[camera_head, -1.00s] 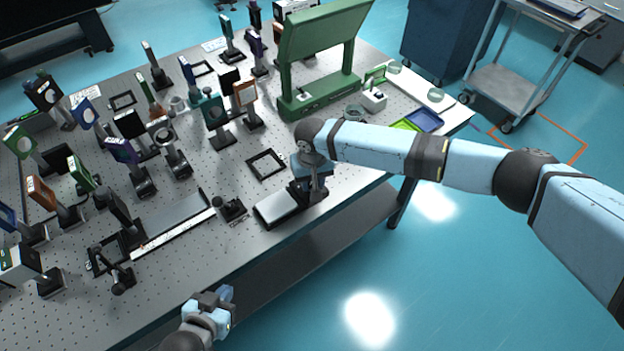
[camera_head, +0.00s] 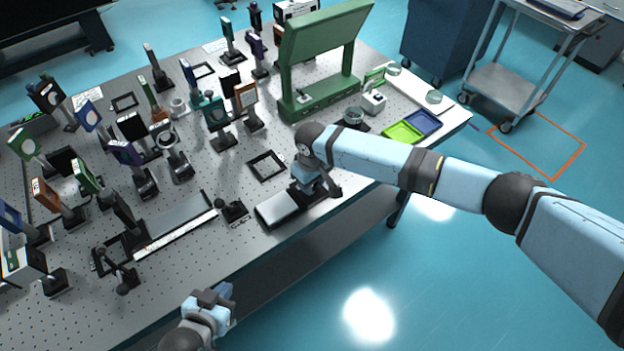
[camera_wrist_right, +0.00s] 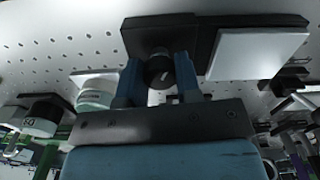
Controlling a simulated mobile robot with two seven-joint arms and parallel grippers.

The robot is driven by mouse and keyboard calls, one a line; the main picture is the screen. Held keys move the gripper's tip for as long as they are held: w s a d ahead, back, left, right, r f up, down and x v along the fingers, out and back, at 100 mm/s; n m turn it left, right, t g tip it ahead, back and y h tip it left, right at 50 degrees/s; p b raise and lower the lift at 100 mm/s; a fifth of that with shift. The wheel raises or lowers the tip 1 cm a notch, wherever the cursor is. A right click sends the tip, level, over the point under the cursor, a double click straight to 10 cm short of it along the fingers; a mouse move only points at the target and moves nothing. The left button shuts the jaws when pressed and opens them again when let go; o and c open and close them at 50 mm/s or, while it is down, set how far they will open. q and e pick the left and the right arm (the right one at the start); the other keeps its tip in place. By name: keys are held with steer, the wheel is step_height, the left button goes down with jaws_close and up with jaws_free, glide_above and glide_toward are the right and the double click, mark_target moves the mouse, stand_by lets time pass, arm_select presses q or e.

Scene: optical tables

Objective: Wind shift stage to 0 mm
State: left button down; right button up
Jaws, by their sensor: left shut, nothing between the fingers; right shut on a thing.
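The stage that appears to be the shift stage lies near the table's front edge, a black base with a flat white plate (camera_head: 277,208). In the right wrist view the white plate (camera_wrist_right: 258,54) is at upper right. A round dark knob (camera_wrist_right: 159,72) stands out from the black base. My right gripper (camera_head: 314,187) is at the stage's right end; its two blue fingers are shut on the knob, one on each side. I cannot read any scale or the stage's position. My left gripper (camera_head: 218,296) is shut and empty, in front of the table edge.
A long rail with a white scale strip (camera_head: 175,238) and a small black knobbed part (camera_head: 232,209) lie left of the stage. A black square frame (camera_head: 266,166) lies behind it. Several upright optics mounts crowd the left. A green stand (camera_head: 325,95) rises behind my right arm.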

steer(key=n, duration=0.3)
steer(key=shift+p, duration=0.3)
steer(key=n, duration=0.2)
steer(key=shift+n, duration=0.3)
steer(key=n, duration=0.6)
steer(key=shift+p, duration=0.3)
steer(key=n, duration=0.6)
steer(key=shift+n+b, duration=0.3)
steer(key=n, duration=0.3)
steer(key=shift+n+b, duration=0.3)
steer(key=shift+n, duration=1.2)
steer(key=shift+n, duration=0.3)
steer(key=o, duration=0.9)
